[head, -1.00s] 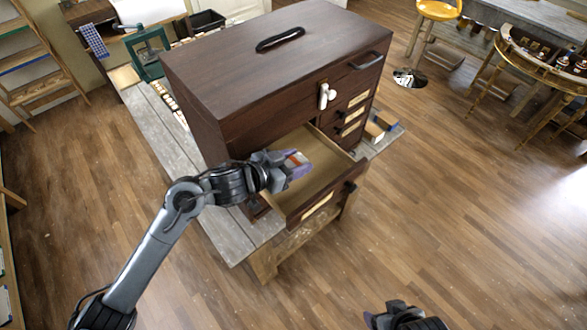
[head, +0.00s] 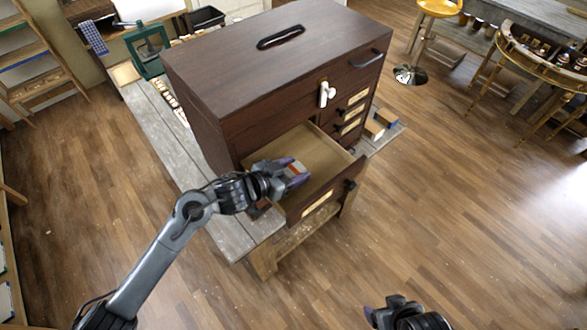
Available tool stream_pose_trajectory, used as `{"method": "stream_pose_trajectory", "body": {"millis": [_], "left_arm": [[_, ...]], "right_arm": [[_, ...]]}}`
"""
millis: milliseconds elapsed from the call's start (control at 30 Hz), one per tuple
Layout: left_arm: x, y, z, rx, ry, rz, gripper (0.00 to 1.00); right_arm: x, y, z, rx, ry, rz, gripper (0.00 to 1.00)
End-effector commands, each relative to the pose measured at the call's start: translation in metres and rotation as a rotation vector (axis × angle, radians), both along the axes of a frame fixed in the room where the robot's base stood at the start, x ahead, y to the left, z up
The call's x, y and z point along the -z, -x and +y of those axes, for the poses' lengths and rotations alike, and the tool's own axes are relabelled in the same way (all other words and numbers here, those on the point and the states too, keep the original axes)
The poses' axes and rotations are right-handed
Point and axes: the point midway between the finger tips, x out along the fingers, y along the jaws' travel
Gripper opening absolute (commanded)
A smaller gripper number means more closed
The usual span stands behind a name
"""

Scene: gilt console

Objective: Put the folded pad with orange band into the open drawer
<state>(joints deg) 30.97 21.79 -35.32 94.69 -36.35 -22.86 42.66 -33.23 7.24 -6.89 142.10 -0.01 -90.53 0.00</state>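The open drawer (head: 320,149) is pulled out low at the front of a dark wooden chest; its light tan inside shows. The folded pad with orange band (head: 297,167) is small and partly covered by the fingers; white and orange parts of it show. My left gripper (head: 294,172) is over the drawer's left part, shut on the pad, with purple fingertips either side of it. I cannot tell whether the pad touches the drawer floor. My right gripper (head: 376,312) is at the bottom edge, far from the drawer; its opening is unclear.
The dark wooden chest (head: 200,95) stands on a grey plank table (head: 150,125). A white handle-like piece (head: 325,94) sticks out above the drawer. Small drawers with labels are at its right. The drawer's right half is empty, and the floor in front is clear.

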Motion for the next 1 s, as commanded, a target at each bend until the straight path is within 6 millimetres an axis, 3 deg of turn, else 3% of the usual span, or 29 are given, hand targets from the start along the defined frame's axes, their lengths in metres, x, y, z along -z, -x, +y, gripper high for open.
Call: {"method": "stream_pose_trajectory", "body": {"millis": [33,100,533,1000], "left_arm": [[-0.001,0.0,0.0,0.0,0.0,0.0,0.66],[-0.001,0.0,0.0,0.0,0.0,0.0,0.77],[-0.005,0.002,0.004,-0.001,0.0,0.0,0.77],[-0.034,0.049,0.059,-0.001,-0.002,-0.002,0.77]], "right_arm": [[0.0,0.0,0.0,0.0,0.0,0.0,0.78],[0.0,0.0,0.0,0.0,0.0,0.0,0.78],[0.0,0.0,0.001,0.004,-0.005,0.0,0.78],[0.007,0.0,0.002,0.006,-0.01,-0.001,0.78]]}}
